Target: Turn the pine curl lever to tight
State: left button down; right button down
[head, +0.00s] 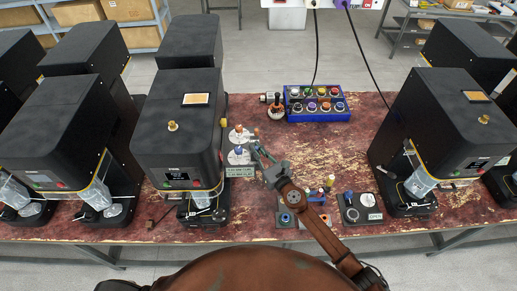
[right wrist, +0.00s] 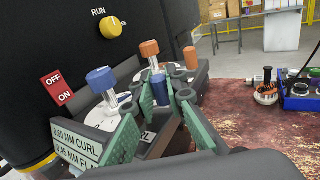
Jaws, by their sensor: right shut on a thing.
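Two levers rise from pale round dials on the side of the black machine (head: 175,120). One has an orange-brown cap (right wrist: 149,48), the other a blue cap (right wrist: 100,78). In the head view the orange-brown cap (head: 238,129) is farther back than the blue cap (head: 239,151). I cannot read which lever is the pine curl one. My right gripper (head: 260,156) is at the dials. In the right wrist view its green fingers (right wrist: 161,90) are shut on a blue cylindrical piece (right wrist: 160,88) below the orange-brown cap. The fingers hide part of the dials. My left gripper is not in view.
A curl label plate (right wrist: 78,140) sits at the front of the dials. A yellow RUN knob (right wrist: 111,26) and a red OFF/ON switch (right wrist: 57,88) are on the machine. A blue rack (head: 318,116) stands farther back. Small fixtures (head: 357,208) lie to the right.

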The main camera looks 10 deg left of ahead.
jog(key=c, duration=1.9)
grip_release()
jog(key=v, duration=1.2)
jog(key=shift+c, duration=0.2)
